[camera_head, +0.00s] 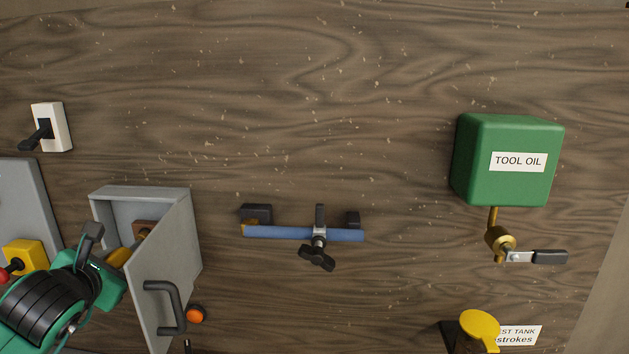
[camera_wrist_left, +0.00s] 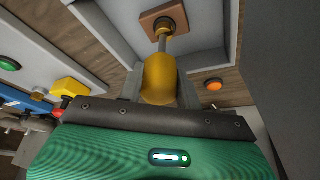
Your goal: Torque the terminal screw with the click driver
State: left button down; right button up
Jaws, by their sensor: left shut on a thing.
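The click driver has a yellow handle (camera_wrist_left: 158,82) and a thin metal shaft; part of the handle also shows in the head view (camera_head: 120,256). My left gripper (camera_head: 110,262) is shut on the handle, with its fingers on both sides in the left wrist view (camera_wrist_left: 160,88). The driver's shaft points to the terminal screw (camera_wrist_left: 163,26) on a brown block (camera_wrist_left: 150,17), and its tip appears to meet the screw. The block (camera_head: 144,229) sits inside an open grey box (camera_head: 110,193). My right gripper is not in view.
The box's open door (camera_head: 180,260), with a dark handle (camera_head: 163,308), stands close right of my left gripper. An orange button (camera_head: 196,314) is beside it. A blue bar clamp (camera_head: 280,233), a green oil tank (camera_head: 508,180) and a wall switch (camera_head: 52,127) are farther off.

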pick_arm(q)
jog(key=shift+s, duration=0.35)
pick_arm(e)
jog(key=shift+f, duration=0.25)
pick_arm(q)
jog(key=shift+s+b, duration=0.15)
jog(key=shift+b, duration=0.2)
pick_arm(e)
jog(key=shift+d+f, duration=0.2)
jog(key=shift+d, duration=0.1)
pick_arm(q)
jog(key=shift+s, duration=0.1)
